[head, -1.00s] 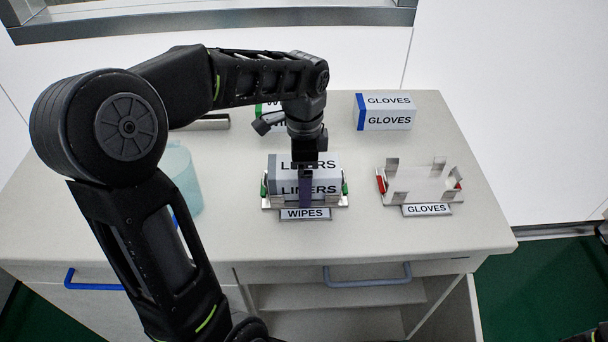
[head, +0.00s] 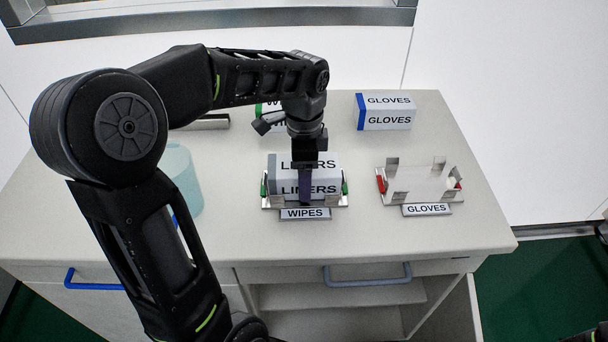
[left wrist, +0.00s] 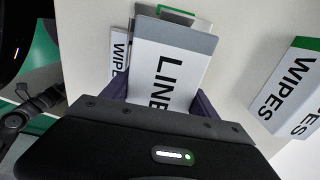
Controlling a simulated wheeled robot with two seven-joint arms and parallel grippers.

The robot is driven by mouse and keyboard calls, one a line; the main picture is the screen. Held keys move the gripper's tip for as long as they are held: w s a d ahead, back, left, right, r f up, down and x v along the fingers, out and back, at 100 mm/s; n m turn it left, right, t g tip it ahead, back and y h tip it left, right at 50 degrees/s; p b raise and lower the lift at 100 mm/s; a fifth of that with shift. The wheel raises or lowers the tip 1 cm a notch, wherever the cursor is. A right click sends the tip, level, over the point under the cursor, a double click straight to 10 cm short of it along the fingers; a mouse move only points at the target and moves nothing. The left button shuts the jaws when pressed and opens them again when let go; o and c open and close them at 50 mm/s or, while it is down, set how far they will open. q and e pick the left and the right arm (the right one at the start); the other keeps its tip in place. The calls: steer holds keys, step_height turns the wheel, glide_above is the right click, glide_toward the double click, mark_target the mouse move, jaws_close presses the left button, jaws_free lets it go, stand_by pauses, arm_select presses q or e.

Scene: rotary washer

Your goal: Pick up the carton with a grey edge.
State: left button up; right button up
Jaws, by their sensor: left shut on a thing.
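The carton with a grey edge is the white LINERS carton (head: 328,178), sitting in the metal holder (head: 267,203) labelled WIPES. Its grey edge shows in the left wrist view, where the carton (left wrist: 172,62) lies between the purple fingers. My left gripper (head: 305,194) points down over the carton's middle and is shut on it. The near finger hides part of the front lettering. The far finger is hidden in the head view. My right gripper is not in view.
A GLOVES carton (head: 388,112) with a blue edge stands at the back right. An empty holder (head: 420,190) labelled GLOVES is at right. A green-edged WIPES carton (left wrist: 293,88) stands behind my left gripper. A pale blue container (head: 182,180) is at left, partly behind my arm.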

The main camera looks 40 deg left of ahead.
arm_select(q)
steer(key=c, duration=0.4)
steer(key=shift+r, duration=0.15)
step_height(320, 180, up, 10)
steer(key=shift+f, duration=0.1)
stand_by(0.3)
stand_by(0.5)
steer(key=shift+r+p, duration=3.45)
steer(key=shift+p, duration=0.25)
